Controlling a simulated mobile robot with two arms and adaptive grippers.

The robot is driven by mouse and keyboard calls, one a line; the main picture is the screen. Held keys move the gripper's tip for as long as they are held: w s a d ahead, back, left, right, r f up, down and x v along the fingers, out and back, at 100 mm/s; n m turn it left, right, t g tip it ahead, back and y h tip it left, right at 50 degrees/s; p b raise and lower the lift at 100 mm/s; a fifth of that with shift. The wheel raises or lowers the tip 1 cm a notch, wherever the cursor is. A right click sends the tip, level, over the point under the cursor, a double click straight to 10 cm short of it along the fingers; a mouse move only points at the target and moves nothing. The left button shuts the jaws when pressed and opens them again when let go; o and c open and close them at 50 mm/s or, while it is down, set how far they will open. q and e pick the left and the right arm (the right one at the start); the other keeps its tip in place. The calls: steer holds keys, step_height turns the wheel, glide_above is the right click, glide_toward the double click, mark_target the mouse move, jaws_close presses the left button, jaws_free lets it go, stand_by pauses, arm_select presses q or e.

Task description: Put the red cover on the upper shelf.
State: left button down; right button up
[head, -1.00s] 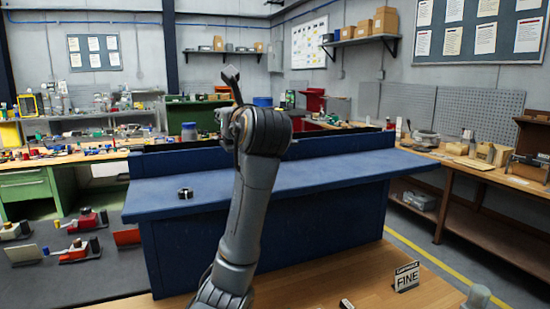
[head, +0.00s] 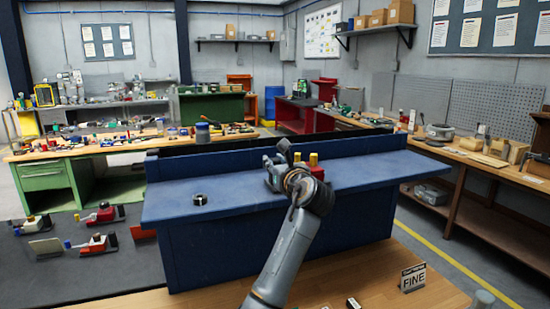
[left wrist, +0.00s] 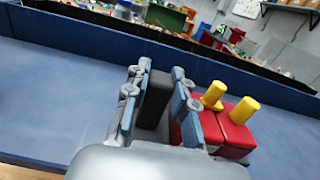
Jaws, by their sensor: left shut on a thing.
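A red piece (head: 318,172) with two yellow pegs shows just behind and right of my left gripper (head: 272,168), over the blue upper surface (head: 370,171). The red piece (left wrist: 236,135) also shows in the left wrist view, right against the outside of one finger. My left gripper (left wrist: 155,105) is shut on a dark block (left wrist: 154,99) between its fingers. I cannot tell whether this block is joined to the red piece, or whether they rest on the blue surface. The gripper hides part of both. My right gripper is not in view.
A raised blue back edge (head: 235,150) runs behind. The blue surface is otherwise clear.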

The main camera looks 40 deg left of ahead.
arm_select(q)
steer(key=shift+s, duration=0.1)
steer(key=c, duration=1.1)
jaws_free()
steer(key=shift+f, duration=0.15)
steer(key=shift+s+d, duration=0.1)
steer(key=shift+d, duration=0.25)
steer(key=b+v, duration=0.4)
steer(key=v, duration=0.7)
steer(key=shift+d, duration=0.15)
steer(key=shift+s, duration=0.1)
